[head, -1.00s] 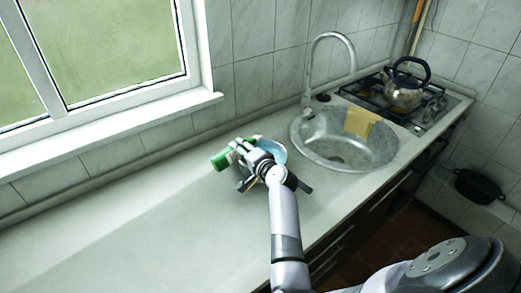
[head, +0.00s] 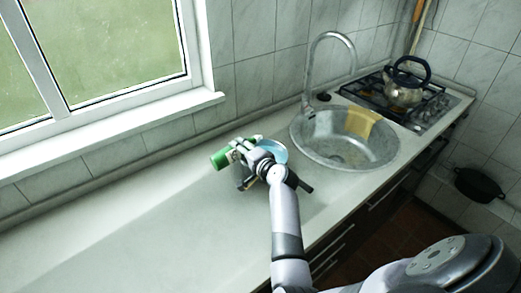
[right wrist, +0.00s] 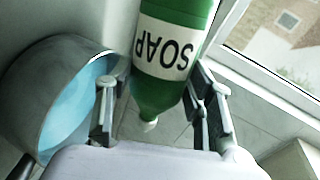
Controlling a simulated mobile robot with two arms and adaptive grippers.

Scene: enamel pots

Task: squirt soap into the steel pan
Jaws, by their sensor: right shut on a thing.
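A green soap bottle (head: 220,158) with a white SOAP label is in my right gripper (head: 240,154) above the counter. In the right wrist view the bottle (right wrist: 172,45) sits between both fingers, its label upside down and its pale nozzle at the lower end in the picture. In the head view it lies tipped over, green end to the left. The steel pan (right wrist: 38,85) with a light blue inside is beside the bottle in the right wrist view. In the head view only part of its blue inside (head: 275,150) shows behind my gripper. My left gripper is out of view.
A round metal sink (head: 340,155) with a yellow cloth or sponge (head: 362,122) on its rim lies to the right. Beyond it is a gas stove (head: 430,108) with a kettle (head: 404,90). The counter (head: 110,225) at left is clear. A window is behind.

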